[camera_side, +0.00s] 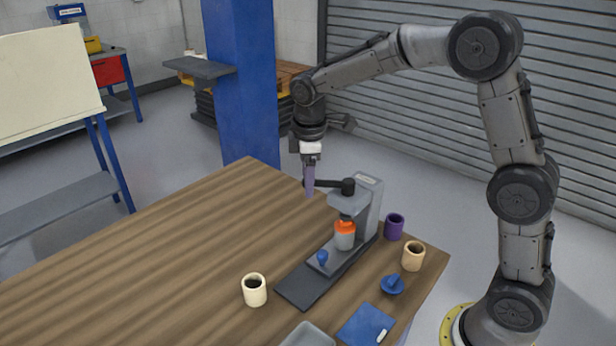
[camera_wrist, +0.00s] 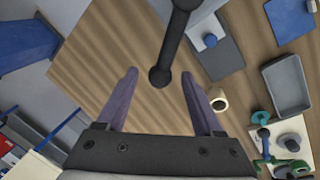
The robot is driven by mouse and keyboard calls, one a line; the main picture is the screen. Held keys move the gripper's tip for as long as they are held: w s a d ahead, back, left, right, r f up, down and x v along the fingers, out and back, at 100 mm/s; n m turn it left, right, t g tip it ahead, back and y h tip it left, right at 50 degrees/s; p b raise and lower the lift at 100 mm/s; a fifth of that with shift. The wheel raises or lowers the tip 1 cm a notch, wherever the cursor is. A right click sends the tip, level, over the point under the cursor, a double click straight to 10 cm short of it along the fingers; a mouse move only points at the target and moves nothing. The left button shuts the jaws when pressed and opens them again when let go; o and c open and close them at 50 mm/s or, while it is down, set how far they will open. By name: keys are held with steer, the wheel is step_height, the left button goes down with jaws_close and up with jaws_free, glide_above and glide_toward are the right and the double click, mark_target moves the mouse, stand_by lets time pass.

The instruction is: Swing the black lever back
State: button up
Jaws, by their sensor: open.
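The black lever (camera_side: 328,183) juts out to the left from its pivot at the top of a grey press-like stand (camera_side: 369,205). It ends in a round black knob. My gripper (camera_side: 309,192) points down at that knob end. In the wrist view the lever (camera_wrist: 174,45) comes in from the top, and its knob (camera_wrist: 160,77) lies between the two purple fingers of my open gripper (camera_wrist: 160,75). I see gaps on both sides of it; whether a finger touches it I cannot tell. Under the stand's head is an orange-topped grey cylinder (camera_side: 345,238).
A blue knob (camera_side: 322,258) sits on the stand's dark base (camera_side: 297,287). A cream cup (camera_side: 255,290), a purple cup (camera_side: 394,226), a tan cup (camera_side: 413,256) and a blue pad (camera_side: 366,325) are around it. The table's left part is clear.

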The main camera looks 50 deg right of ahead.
steer(key=shift+f, duration=0.1)
jaws_close()
stand_by(0.3)
stand_by(1.1)
